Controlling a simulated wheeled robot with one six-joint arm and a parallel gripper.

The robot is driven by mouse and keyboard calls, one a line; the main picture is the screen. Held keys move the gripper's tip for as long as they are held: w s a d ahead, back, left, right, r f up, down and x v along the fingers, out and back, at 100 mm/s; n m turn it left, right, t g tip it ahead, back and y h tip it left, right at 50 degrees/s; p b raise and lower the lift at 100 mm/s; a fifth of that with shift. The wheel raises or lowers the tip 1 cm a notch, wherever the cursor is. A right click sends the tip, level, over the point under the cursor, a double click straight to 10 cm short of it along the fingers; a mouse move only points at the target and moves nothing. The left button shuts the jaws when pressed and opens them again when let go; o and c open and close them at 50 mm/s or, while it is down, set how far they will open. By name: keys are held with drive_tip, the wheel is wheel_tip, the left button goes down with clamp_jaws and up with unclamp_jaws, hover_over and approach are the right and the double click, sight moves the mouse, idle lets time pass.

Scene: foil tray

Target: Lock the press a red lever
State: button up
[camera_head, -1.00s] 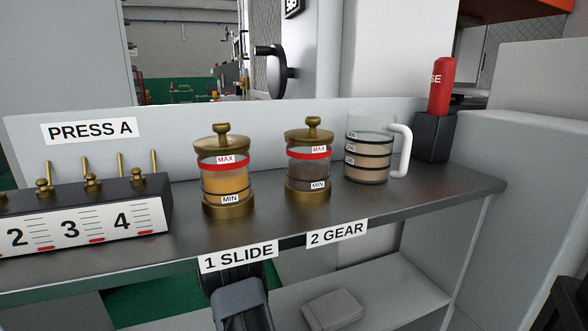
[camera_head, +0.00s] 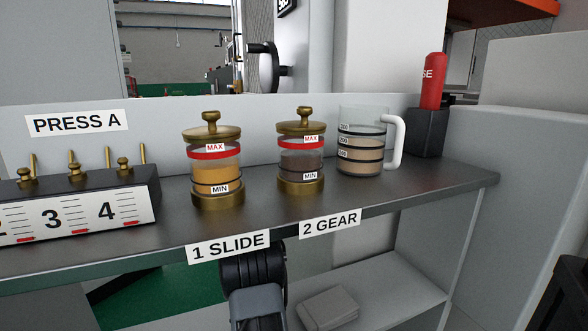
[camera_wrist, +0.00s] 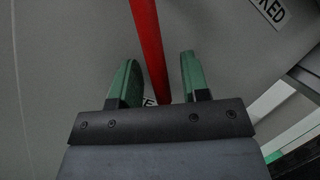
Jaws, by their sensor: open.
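In the wrist view a long red bar (camera_wrist: 149,35), which looks like the lever, runs down from the top edge between the two green fingers of my gripper (camera_wrist: 160,62). My gripper is open, with a gap on each side of the bar; I cannot tell how deep the bar lies between the fingers. A white label ending in "KED" (camera_wrist: 268,12) is on the grey surface at the upper right. Another label, mostly hidden, shows an "E" (camera_wrist: 148,101) near the gripper's base. In the head view, the "PRESS A" sign (camera_head: 77,122) is on the shelf's back panel; my gripper is not visible there.
The metal shelf (camera_head: 250,222) holds two brass-lidded jars (camera_head: 215,172) (camera_head: 301,160), a measuring jug (camera_head: 362,152), a numbered block (camera_head: 80,219) with brass knobs, and a red-handled item (camera_head: 432,82) in a dark holder. A grey folded item (camera_head: 328,308) lies on the lower shelf.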

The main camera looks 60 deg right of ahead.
clamp_jaws()
idle(0.3)
